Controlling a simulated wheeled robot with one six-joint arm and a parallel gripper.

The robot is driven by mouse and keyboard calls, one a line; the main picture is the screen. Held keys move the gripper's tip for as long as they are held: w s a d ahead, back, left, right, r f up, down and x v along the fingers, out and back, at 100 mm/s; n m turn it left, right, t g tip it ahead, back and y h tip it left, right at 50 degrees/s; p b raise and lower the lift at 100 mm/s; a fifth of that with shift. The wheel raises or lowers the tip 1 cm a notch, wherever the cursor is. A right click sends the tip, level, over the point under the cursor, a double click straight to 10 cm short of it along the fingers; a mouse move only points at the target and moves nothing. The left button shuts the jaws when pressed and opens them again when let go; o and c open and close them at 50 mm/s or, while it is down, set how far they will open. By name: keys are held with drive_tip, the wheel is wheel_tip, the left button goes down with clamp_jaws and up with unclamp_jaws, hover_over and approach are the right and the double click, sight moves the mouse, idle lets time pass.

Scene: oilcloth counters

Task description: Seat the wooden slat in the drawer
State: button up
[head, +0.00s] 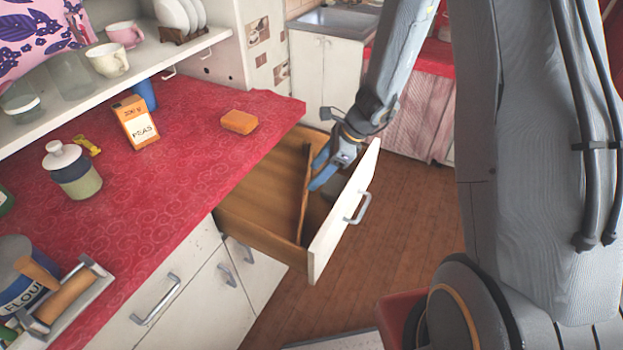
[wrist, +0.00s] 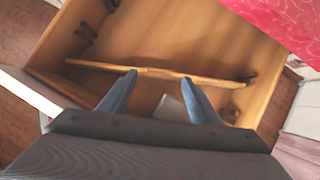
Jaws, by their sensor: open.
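The wooden slat (wrist: 160,73) stands across the inside of the open drawer (wrist: 208,24) in the wrist view. It runs from one side wall to the other, close to dark fittings on both walls. In the head view the slat (head: 304,190) shows as a thin upright board behind the drawer's white front (head: 343,213). My gripper (head: 318,182) reaches down into the drawer beside the slat. Its two blue fingers (wrist: 161,80) are spread apart, with their tips at the slat's near edge and nothing visibly between them. Whether the slat's ends sit fully in the fittings cannot be told.
A red-topped counter (head: 200,120) is left of the drawer, bearing an orange block (head: 239,122), a peas box (head: 136,122) and a jar (head: 72,171). A pale object (wrist: 170,108) lies in the drawer between my fingers. Wooden floor (head: 420,210) is clear to the right.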

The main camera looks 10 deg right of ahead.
drive_tip(key=w+v, duration=0.1)
drive_tip(key=v, duration=0.6)
drive_tip(key=s+d+r+n+h, duration=0.1)
drive_tip(key=s+r+n+h, duration=0.2)
drive_tip(key=s+n, duration=0.5)
drive_tip(key=s+d+r+n+h, duration=0.2)
drive_tip(key=s+r+n, duration=0.2)
drive_tip(key=s+n, duration=0.4)
drive_tip(key=n, duration=0.5)
drive_tip(key=shift+h+b, duration=0.35)
drive_tip(key=shift+h, duration=0.05)
drive_tip(key=shift+s, duration=0.1)
wheel_tip(320, 180, down, 3)
drive_tip(key=b, duration=0.2)
drive_tip(key=shift+r+b, duration=0.1)
drive_tip(key=shift+b, duration=0.2)
